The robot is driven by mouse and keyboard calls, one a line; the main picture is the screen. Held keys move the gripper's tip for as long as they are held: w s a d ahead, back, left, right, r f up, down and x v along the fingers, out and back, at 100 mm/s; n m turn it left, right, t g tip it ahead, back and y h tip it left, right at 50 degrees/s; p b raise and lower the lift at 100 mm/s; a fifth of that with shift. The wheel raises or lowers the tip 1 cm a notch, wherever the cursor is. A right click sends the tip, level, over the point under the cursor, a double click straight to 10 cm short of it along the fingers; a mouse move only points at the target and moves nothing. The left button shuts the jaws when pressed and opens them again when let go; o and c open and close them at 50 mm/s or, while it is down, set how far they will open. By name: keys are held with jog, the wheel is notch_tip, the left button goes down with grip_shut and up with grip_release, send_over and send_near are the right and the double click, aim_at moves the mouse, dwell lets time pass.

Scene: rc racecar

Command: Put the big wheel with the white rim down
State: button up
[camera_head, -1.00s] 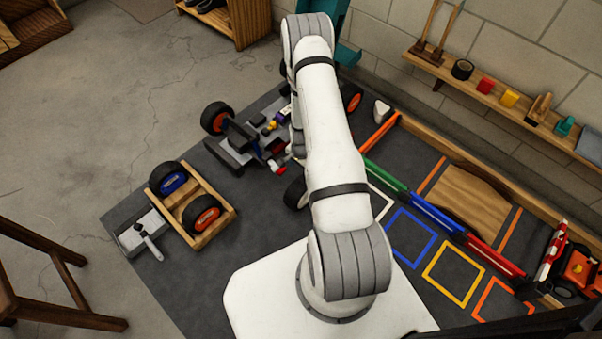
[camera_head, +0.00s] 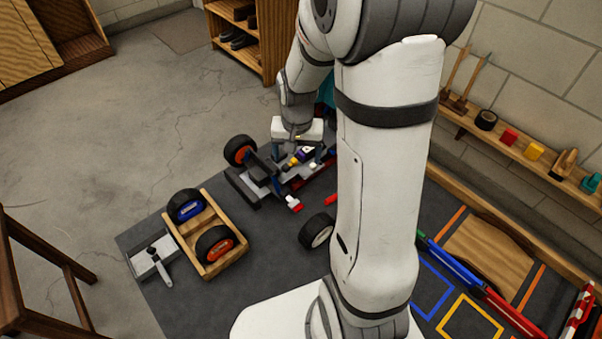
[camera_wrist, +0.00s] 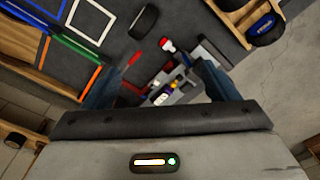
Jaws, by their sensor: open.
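The big wheel with the white rim (camera_head: 317,231) is on the dark mat, clear of my gripper. It seems to stand on its tread, with the rim facing lower right in the head view. In the wrist view its black tread (camera_wrist: 145,21) shows near the top, beyond the fingertips. My gripper (camera_wrist: 158,80) is open and empty, pointing down over the car chassis (camera_wrist: 172,88). In the head view my gripper (camera_head: 296,146) hides part of the chassis (camera_head: 262,178). How far the fingertips are above the chassis is unclear.
A wooden tray (camera_head: 186,244) holds a blue-marked wheel (camera_head: 186,206) and a red-marked wheel (camera_head: 215,246). An orange-rimmed wheel (camera_head: 240,151) is at the chassis. A red-headed tool (camera_head: 293,204) lies near it. Bare mat (camera_head: 270,270) separates the tray and white-rimmed wheel.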

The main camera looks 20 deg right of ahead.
jog(key=s+a+r+n, duration=0.2)
jog(key=s+r, duration=0.3)
jog(key=s, duration=0.2)
jog(key=s+a+r+n, duration=0.2)
jog(key=s+r+n, duration=0.1)
jog(key=s+r, duration=0.2)
jog(key=shift+s+a+r, duration=0.2)
jog(key=shift+s+a, duration=0.1)
jog(key=shift+s, duration=0.9)
